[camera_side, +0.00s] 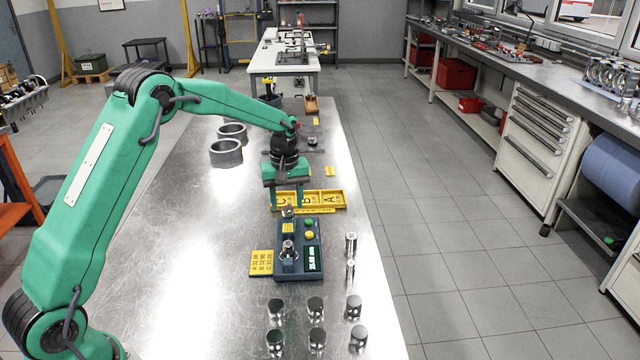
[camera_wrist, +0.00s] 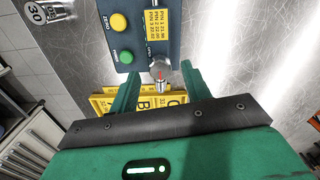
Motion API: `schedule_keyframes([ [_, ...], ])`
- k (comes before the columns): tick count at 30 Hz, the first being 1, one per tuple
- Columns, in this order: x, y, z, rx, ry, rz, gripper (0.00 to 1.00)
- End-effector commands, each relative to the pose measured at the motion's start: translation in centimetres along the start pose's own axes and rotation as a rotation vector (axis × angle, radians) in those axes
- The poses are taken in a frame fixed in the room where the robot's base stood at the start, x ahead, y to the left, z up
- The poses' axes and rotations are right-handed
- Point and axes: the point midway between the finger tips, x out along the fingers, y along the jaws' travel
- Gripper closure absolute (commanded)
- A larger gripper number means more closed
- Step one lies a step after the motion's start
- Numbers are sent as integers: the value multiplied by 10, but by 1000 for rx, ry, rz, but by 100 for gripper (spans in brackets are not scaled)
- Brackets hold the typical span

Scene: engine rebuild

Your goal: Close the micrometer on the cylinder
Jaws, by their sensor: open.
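The micrometer is a dark blue bench unit (camera_side: 312,262) with a green-lit display, a yellow button and a green button. It also shows at the top of the wrist view (camera_wrist: 140,50). Its round metal knob (camera_wrist: 160,66), with a red mark, lies between my fingertips in the wrist view; whether they touch it is unclear. A small upright metal piece (camera_side: 288,250) sits on the unit; I cannot tell surely that it is the cylinder. My gripper (camera_side: 287,205) points down at the unit's far end, open, with nothing visibly held.
A yellow tray (camera_side: 338,198) lettered A, B, C lies behind the unit. A yellow label plate (camera_side: 261,263) is at its left. Metal cylinders (camera_side: 351,243) stand at its right, and several pistons (camera_side: 316,308) stand in front. Two metal rings (camera_side: 226,152) lie farther back. The table's left is clear.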

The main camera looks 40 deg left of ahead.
Motion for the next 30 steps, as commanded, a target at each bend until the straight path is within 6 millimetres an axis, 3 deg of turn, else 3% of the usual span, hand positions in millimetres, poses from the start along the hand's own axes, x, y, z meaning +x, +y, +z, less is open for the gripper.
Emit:
schedule_keyframes([
  [15, -60, 0, 0, -1, 2, 2, 52],
  [30, -66, 0, 0, 1, 1, 1, 52],
])
